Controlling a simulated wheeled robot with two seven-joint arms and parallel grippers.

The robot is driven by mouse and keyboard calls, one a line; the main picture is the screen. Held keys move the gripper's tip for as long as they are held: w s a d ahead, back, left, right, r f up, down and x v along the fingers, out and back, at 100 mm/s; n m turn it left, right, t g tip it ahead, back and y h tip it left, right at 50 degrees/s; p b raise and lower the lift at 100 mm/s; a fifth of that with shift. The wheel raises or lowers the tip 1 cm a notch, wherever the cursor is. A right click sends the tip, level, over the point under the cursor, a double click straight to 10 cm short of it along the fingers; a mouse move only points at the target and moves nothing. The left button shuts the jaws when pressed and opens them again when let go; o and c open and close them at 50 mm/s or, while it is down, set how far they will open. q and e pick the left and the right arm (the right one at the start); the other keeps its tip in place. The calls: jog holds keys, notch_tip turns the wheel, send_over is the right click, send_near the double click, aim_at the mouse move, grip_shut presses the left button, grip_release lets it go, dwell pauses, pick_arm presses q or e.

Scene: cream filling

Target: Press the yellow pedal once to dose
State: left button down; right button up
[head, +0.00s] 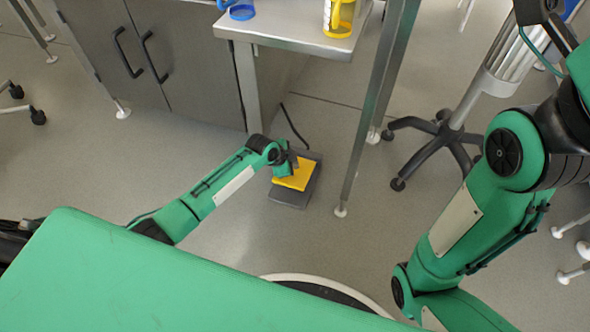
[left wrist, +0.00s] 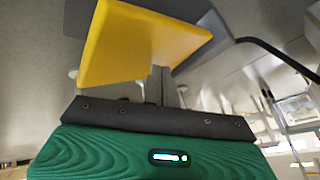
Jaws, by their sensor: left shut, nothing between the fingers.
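The yellow pedal (head: 297,176) sits on a dark grey base (head: 290,197) on the floor, below the metal table. My left gripper (head: 289,164) is at the pedal's upper left edge in the head view, pointing toward it. In the left wrist view the yellow pedal (left wrist: 140,42) fills the upper middle, just beyond the shut fingers (left wrist: 160,85). I cannot tell whether the fingertips touch the pedal. My right arm comes in at the right of the head view, and its gripper is out of sight.
A metal table (head: 290,36) stands behind the pedal, with a blue ring-shaped item (head: 241,11) and a yellow-handled container (head: 338,18) on it. A table leg (head: 366,140) stands right of the pedal. A black cable (head: 294,124) runs behind it. Grey cabinets (head: 180,60) stand at the left.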

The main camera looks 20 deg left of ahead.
pick_arm(q)
jog(key=shift+s+f+b, duration=0.2)
jog(key=shift+s+f, duration=0.1)
jog(key=shift+f, duration=0.6)
jog(key=shift+s+f+b, duration=0.2)
jog(key=shift+s+f, duration=0.05)
jog(key=shift+f, duration=0.6)
dwell(1.2)
jog(key=shift+r, duration=0.15)
jog(key=shift+w+a+r+p, duration=0.1)
jog(key=shift+w+r+p, duration=0.05)
jog(key=shift+r+p, duration=0.7)
jog(key=shift+w+r+p, duration=0.2)
jog(key=shift+r+p, duration=0.3)
jog(key=shift+w+r+p, duration=0.15)
jog(key=shift+r+p, duration=0.3)
jog(key=shift+r, duration=0.05)
jog(key=shift+w+r, duration=0.1)
jog(key=shift+r, duration=0.05)
jog(key=r+p, duration=0.2)
jog(key=w+r+p, duration=0.1)
jog(key=r+p, duration=0.1)
jog(key=r, duration=0.1)
jog(key=shift+w, duration=0.1)
jog(key=shift+f, duration=0.15)
